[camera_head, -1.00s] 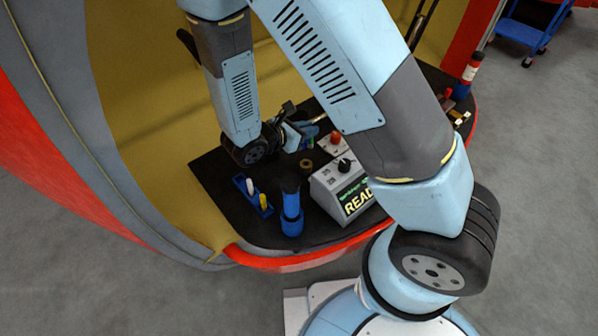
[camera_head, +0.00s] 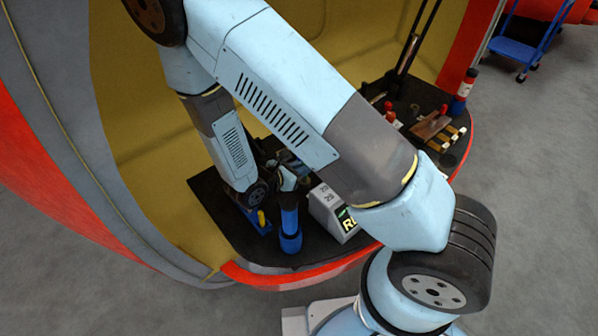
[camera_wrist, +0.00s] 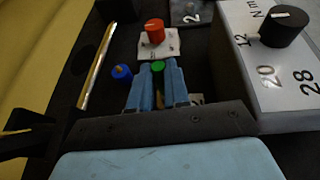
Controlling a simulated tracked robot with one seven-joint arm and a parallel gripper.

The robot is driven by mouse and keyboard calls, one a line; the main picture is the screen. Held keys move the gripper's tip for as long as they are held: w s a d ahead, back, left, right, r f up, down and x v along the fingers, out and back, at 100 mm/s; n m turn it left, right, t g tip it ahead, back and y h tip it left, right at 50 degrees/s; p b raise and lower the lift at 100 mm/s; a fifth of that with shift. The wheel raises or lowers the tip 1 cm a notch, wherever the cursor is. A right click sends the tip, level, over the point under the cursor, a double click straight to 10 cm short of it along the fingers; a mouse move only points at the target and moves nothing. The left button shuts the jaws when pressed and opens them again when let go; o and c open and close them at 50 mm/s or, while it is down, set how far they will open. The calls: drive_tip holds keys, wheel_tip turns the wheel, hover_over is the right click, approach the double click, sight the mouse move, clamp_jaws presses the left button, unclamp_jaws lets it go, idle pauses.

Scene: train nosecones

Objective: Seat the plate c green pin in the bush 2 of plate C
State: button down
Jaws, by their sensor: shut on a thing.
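My gripper (camera_wrist: 159,84) shows in the wrist view with its two pale blue fingers shut on the green pin (camera_wrist: 157,66). Only the pin's round green top shows between the fingertips; its lower part is hidden. A red knob-like pin (camera_wrist: 154,30) stands on a pale plate (camera_wrist: 168,50) just beyond the fingers. A dark grey plate marked 2 (camera_wrist: 186,14) lies beyond it. I cannot tell which plate is plate C, and I cannot make out bush 2.
A grey box with a black dial (camera_wrist: 284,26) stands close to the right of my gripper. A blue knob (camera_wrist: 122,72) is just left of the fingers, with a brass rod (camera_wrist: 97,66) beyond. A blue cylinder (camera_head: 290,225) and blue rack (camera_head: 255,222) stand near the front edge.

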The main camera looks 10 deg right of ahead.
drive_tip(key=shift+s+f, duration=0.1)
drive_tip(key=shift+f, duration=0.75)
drive_tip(key=c, duration=1.1)
unclamp_jaws()
drive_tip(key=shift+r, duration=0.1)
